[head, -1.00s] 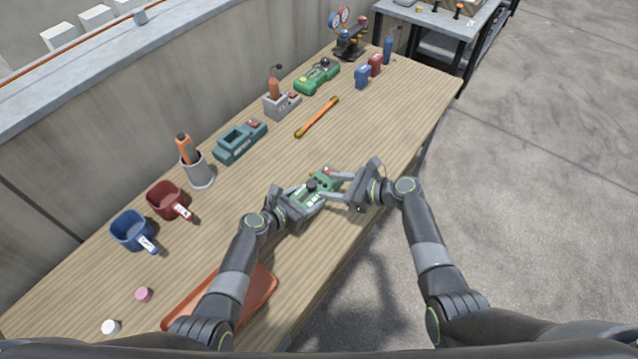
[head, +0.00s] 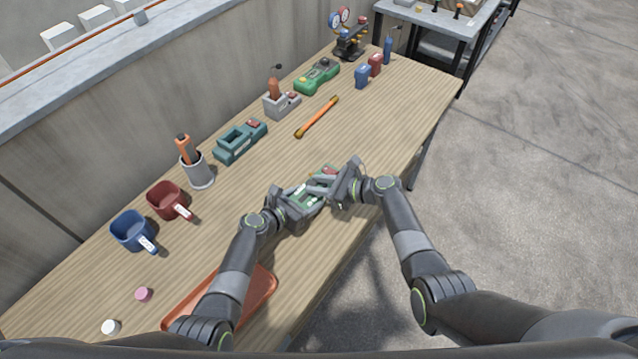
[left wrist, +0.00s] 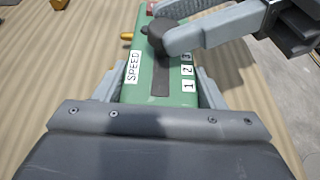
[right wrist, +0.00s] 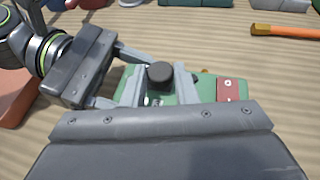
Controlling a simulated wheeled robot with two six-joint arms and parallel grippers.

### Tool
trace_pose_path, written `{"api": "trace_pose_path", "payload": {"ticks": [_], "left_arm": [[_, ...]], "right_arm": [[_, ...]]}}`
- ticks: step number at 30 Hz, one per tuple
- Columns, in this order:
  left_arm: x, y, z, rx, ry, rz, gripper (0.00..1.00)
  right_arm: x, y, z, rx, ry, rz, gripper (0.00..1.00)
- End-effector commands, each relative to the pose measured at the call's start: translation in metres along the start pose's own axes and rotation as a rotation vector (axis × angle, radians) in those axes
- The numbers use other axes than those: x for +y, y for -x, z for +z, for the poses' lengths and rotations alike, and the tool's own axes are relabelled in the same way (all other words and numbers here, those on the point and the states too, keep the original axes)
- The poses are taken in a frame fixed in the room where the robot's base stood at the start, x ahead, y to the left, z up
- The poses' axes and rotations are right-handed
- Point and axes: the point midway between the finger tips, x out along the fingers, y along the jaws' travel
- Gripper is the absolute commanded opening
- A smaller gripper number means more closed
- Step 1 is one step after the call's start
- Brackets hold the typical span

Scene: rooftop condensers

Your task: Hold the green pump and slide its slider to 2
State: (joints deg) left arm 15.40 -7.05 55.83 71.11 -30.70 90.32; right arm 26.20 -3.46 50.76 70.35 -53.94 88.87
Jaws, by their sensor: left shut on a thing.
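The green pump (head: 303,204) is near the table's front edge; it also shows in the left wrist view (left wrist: 146,88), with a SPEED label and marks 1, 2 and 3. My left gripper (left wrist: 160,88) is shut on its body, one finger along each side. The black slider knob (left wrist: 158,40) is toward the far end of its dark slot, around or past the 3 mark. My right gripper (right wrist: 160,78) has its fingers apart, one on each side of the knob (right wrist: 160,73). I cannot tell whether they touch it. The right hand partly hides the pump in the head view.
An orange tray (head: 265,291) lies at the near left under my left arm. Blue (head: 131,233) and red (head: 165,201) mugs, a teal holder (head: 240,142) and an orange stick (head: 316,118) lie further back. The wood around the pump is clear.

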Motion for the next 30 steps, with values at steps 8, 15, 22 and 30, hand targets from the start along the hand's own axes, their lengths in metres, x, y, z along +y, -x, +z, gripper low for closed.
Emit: {"api": "trace_pose_path", "payload": {"ticks": [8,15,22,30], "left_arm": [[0.000,0.000,0.000,0.000,0.000,0.000,0.21],[0.000,0.000,0.000,0.000,0.000,0.001,0.21],[0.000,0.000,0.000,0.000,-0.001,0.000,0.21],[0.000,0.000,0.000,0.000,-0.001,0.000,0.21]], "right_arm": [[0.000,0.000,0.000,0.000,0.000,-0.002,0.00],[0.010,-0.003,0.001,-0.002,0.000,0.000,0.00],[0.019,-0.005,0.002,0.000,0.001,-0.001,0.00],[0.018,-0.005,0.002,0.000,0.001,-0.001,0.43]]}}
